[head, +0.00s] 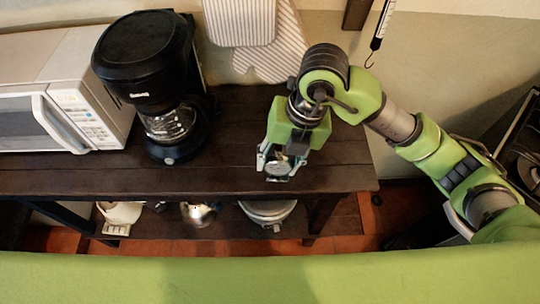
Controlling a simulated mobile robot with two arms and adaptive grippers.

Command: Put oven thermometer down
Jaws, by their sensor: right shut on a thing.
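The oven thermometer (278,170) is a small silvery thing with a dark lower part. My right gripper (276,164) is shut on it over the right part of the dark wooden shelf top (228,177). The fingers hide part of the thermometer. I cannot tell whether its lower edge touches the wood. My left gripper is not in view.
A black coffee maker (150,60) and a white microwave (60,90) stand left of my right gripper. Bare wood lies between. A kettle (197,213) and a pale appliance (121,214) sit on the lower shelf. A stove (524,160) is at the right edge.

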